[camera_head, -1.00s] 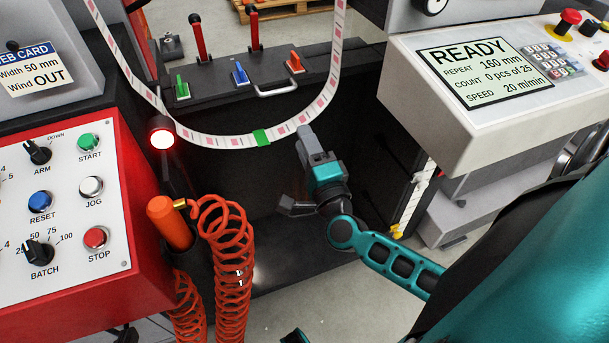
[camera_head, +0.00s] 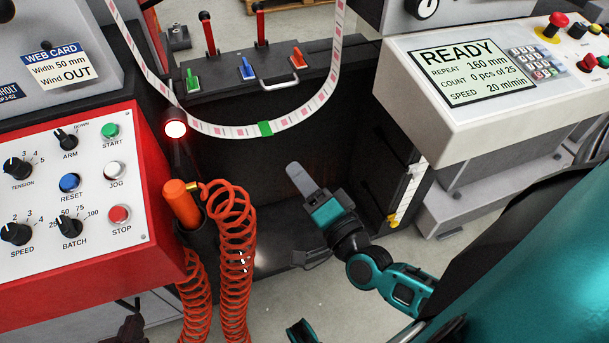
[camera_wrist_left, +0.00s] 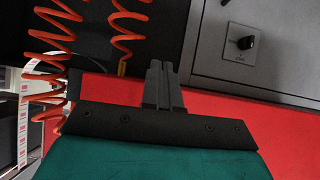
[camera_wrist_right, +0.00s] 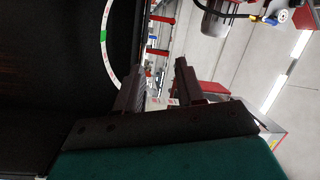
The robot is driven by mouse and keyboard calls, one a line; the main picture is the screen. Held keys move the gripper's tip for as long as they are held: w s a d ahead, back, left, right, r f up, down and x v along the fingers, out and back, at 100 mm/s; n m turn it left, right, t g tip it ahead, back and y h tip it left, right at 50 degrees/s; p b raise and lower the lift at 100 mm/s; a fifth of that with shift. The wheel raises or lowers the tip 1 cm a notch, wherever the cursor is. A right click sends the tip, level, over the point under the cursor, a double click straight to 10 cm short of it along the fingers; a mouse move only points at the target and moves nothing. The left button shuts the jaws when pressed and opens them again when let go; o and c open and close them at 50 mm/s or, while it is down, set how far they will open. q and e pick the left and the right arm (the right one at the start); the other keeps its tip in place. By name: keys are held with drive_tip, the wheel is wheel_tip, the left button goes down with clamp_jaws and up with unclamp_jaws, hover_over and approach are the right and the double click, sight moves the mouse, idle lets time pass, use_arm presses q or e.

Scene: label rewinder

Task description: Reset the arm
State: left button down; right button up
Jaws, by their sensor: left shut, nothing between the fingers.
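The red control panel (camera_head: 160,215) is at the left of the head view. It carries a black ARM knob (camera_head: 66,139) marked DOWN and a blue RESET button (camera_head: 69,182). My left gripper (camera_wrist_left: 157,64) shows in the left wrist view with its fingers together and empty, in front of a red surface. In the head view only a dark part at the lower left edge may belong to it. My right gripper (camera_head: 304,181) hangs below the web loop, apart from the panel. In the right wrist view (camera_wrist_right: 157,68) its fingers are apart with nothing between them.
An orange coiled hose (camera_head: 230,230) hangs just right of the panel. A lit red lamp (camera_head: 175,129) is above it. The label web (camera_head: 225,131) loops across with a green mark. The READY display (camera_head: 470,72) stands at the right. A grey cabinet (camera_wrist_left: 275,70) with a knob shows in the left wrist view.

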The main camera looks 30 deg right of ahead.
use_arm(q)
drive_tip(key=shift+w+r, duration=0.1)
drive_tip(key=shift+w, duration=0.1)
